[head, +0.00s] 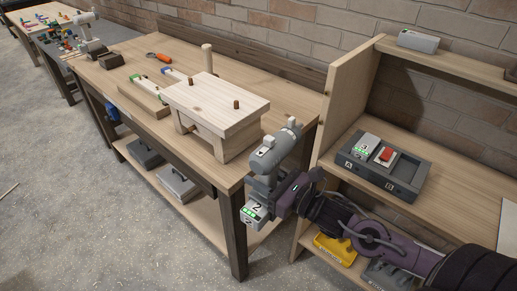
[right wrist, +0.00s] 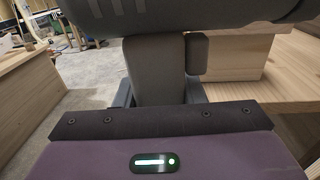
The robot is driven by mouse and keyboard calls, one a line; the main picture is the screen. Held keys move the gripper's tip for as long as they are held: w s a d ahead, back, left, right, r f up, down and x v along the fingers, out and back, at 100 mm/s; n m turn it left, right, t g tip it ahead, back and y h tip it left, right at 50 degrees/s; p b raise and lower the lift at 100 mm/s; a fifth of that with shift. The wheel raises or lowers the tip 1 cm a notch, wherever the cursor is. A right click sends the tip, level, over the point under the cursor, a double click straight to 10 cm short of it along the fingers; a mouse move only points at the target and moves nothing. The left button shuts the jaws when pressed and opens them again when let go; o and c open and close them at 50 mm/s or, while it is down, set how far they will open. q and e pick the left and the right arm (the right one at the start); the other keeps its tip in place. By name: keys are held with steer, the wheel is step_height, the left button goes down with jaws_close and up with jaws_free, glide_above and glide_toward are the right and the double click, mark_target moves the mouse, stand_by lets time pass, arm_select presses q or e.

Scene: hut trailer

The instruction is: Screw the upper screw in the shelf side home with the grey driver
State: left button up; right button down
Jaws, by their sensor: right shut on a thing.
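My right gripper (head: 270,186) is shut on the handle of the grey driver (head: 276,147), in front of the workbench's right end. The driver's battery (head: 256,212), marked 2 with green lights, hangs below the handle. In the right wrist view the driver's body (right wrist: 190,14) crosses the top, and its handle (right wrist: 154,70) stands beside a dark gripper finger (right wrist: 197,54). The shelf side (head: 345,100) is the upright wooden panel right of the driver, apart from it. I cannot make out its upper screw. My left gripper is not in view.
A wooden stool-like piece (head: 215,103) stands on the workbench (head: 285,95). A grey dock (head: 405,185) with bays A and B, a battery (head: 364,146) and a red piece (head: 386,154) sits on the shelf. A yellow bin (head: 335,248) is below. Floor at left is clear.

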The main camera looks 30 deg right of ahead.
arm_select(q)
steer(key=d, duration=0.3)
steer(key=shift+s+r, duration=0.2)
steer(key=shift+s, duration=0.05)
arm_select(e)
steer(key=w+d+r+h, duration=0.1)
steer(key=w+d+r, duration=0.1)
steer(key=w+d, duration=0.6)
steer(key=d, duration=0.3)
steer(key=shift+d+m+t, duration=0.15)
steer(key=shift+m+t, duration=0.15)
steer(key=shift+t, duration=0.1)
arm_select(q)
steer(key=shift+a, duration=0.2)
arm_select(e)
steer(key=shift+d, duration=0.2)
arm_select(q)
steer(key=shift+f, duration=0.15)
arm_select(e)
steer(key=shift+w+d, duration=0.2)
steer(key=shift+d, duration=0.2)
arm_select(q)
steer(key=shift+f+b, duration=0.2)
steer(key=shift+b, duration=0.2)
arm_select(e)
steer(key=shift+w+d+r, duration=0.15)
steer(key=shift+w+d, duration=0.05)
steer(key=shift+d, duration=0.45)
stand_by(0.8)
